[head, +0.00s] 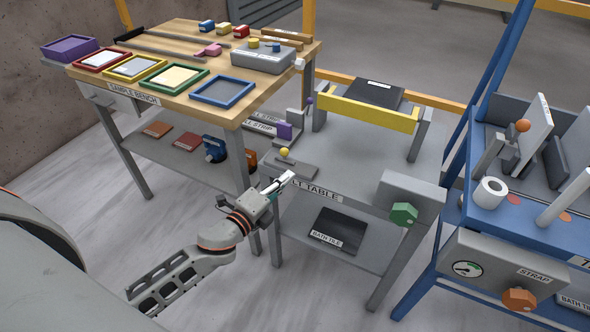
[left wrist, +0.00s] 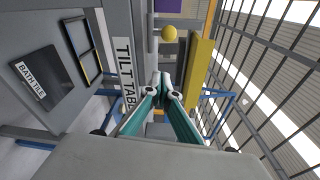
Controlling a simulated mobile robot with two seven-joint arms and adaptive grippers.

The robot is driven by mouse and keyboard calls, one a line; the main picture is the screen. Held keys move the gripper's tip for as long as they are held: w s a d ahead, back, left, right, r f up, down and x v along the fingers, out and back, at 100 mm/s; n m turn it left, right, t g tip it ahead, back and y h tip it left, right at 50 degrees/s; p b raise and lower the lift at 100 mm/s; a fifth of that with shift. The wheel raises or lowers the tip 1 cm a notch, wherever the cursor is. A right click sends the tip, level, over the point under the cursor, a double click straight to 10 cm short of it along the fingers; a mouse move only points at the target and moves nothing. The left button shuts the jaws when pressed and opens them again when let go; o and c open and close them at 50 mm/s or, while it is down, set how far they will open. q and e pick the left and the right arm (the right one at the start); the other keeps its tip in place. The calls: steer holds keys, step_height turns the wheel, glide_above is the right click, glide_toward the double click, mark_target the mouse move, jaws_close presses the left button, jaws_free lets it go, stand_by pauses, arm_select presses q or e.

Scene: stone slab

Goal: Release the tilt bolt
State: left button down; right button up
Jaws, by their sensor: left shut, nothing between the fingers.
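The tilt table (head: 345,160) is a grey bench with a "TILT TABLE" label on its front edge, partly covered by my gripper. A yellow ball knob (head: 284,152) stands on a grey plate at its front left corner; it looks like the bolt's handle, and it also shows in the left wrist view (left wrist: 169,33). My left gripper (head: 288,178) is shut and empty, just in front of the table edge and below the knob, apart from it. In the left wrist view its fingertips (left wrist: 162,86) meet near the label. My right gripper is not in view.
A yellow bar (head: 368,112) and a dark slab (head: 375,94) are at the table's back. A green knob (head: 404,214) is on its front right. The sample bench (head: 160,85) stands left, a blue cart (head: 545,225) right. A bath tile (head: 338,230) lies on the lower shelf.

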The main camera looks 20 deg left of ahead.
arm_select(q)
steer(key=shift+s+a, duration=0.25)
steer(key=shift+s, duration=1.05)
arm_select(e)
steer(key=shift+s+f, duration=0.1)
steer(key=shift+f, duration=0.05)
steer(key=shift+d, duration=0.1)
arm_select(q)
steer(key=s+d+f+n+g+p, duration=0.3)
steer(key=s+f+n, duration=0.3)
steer(key=s+n, duration=0.3)
steer(key=s+d+f+n+g+p, duration=0.3)
steer(key=s+f+n, duration=0.3)
steer(key=s, duration=0.8)
steer(key=d+n, duration=0.1)
steer(key=n, duration=0.1)
steer(key=shift+d+f+n+g+p, duration=0.2)
steer(key=shift+f+n+g+p, duration=0.1)
steer(key=shift+f+n, duration=0.1)
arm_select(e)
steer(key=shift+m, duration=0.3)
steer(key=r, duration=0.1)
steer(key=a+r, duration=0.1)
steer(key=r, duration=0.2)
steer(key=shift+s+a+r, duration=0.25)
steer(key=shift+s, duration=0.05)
